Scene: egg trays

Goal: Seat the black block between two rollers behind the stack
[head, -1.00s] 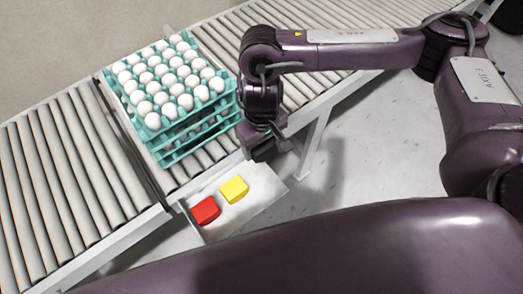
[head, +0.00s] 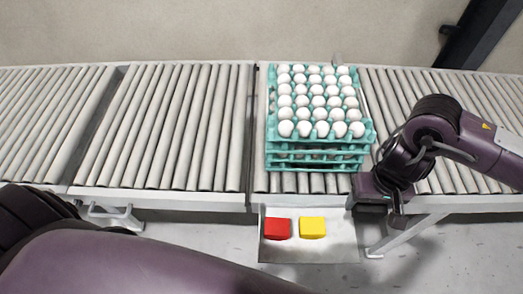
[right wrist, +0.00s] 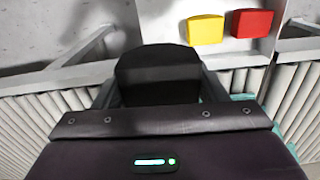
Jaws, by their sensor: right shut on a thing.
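The black block (right wrist: 158,72) shows in the right wrist view between the fingers of my right gripper, which is shut on it. In the head view my right gripper (head: 376,207) is by the conveyor's front edge, right of the stack's front corner. The block is hard to tell from the dark gripper there. The stack of teal egg trays (head: 312,168), with white eggs in the top tray, stands on the rollers (head: 180,125). The rollers behind the stack are mostly hidden by it. My left gripper is out of view.
A pale shelf (head: 310,250) at the conveyor's front holds a red block (head: 277,229) and a yellow block (head: 313,227). Rollers left of the stack are bare. A wall (head: 200,30) runs behind the conveyor. A small grey piece (head: 337,58) shows behind the stack.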

